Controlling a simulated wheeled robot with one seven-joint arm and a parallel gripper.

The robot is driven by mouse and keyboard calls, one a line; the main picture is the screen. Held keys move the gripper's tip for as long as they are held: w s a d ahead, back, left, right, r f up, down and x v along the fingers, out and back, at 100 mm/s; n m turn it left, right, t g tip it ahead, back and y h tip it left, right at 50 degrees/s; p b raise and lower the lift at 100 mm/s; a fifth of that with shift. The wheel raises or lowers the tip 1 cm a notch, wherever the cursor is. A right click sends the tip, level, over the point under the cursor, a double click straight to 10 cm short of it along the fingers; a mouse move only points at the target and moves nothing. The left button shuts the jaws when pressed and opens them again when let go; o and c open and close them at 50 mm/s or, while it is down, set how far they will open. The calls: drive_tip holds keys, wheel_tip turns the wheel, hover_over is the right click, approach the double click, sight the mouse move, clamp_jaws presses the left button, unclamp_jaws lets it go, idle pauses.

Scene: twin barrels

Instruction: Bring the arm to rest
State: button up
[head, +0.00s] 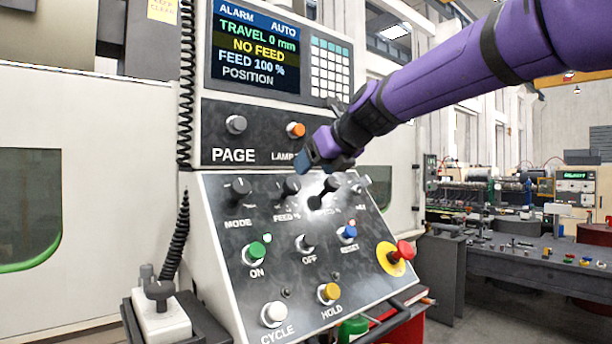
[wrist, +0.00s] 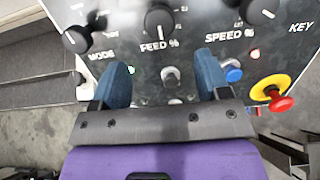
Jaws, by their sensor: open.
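My arm (head: 440,75), purple with black bands, reaches in from the upper right in the head view. My gripper (head: 310,160) is in front of the control panel (head: 222,250), near the FEED % and SPEED % knobs. In the wrist view, my gripper (wrist: 161,62) has its two blue fingers spread apart with nothing held between them. The FEED % knob (wrist: 159,19) shows beyond the gap, and the OFF switch (wrist: 171,76) appears between the fingers. I cannot tell whether a finger touches the panel.
The red emergency button (head: 402,250) on its yellow base sticks out at the panel's right. The screen (head: 255,48) stands above the panel. A grey workbench (head: 520,262) stands at the right. A white box with a dark lever (head: 160,315) is at lower left.

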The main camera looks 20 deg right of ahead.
drive_tip(key=shift+s+d+r, duration=0.15)
drive_tip(key=shift+s+r, duration=0.1)
drive_tip(key=shift+s, duration=0.15)
drive_tip(key=s+d+f+n+g+h, duration=0.1)
drive_tip(key=s+d+f+n+g, duration=0.1)
drive_tip(key=s+f+n, duration=0.9)
drive_tip(key=s+d+f+n+g+h, duration=0.1)
drive_tip(key=s+f+n+g, duration=0.3)
drive_tip(key=s+f+n, duration=0.7)
drive_tip(key=s+n+h, duration=0.1)
drive_tip(key=s+n, duration=0.5)
drive_tip(key=n, duration=0.4)
drive_tip(key=shift+d+h, duration=0.3)
drive_tip(key=shift+d, duration=0.1)
drive_tip(key=shift+s+f, duration=0.1)
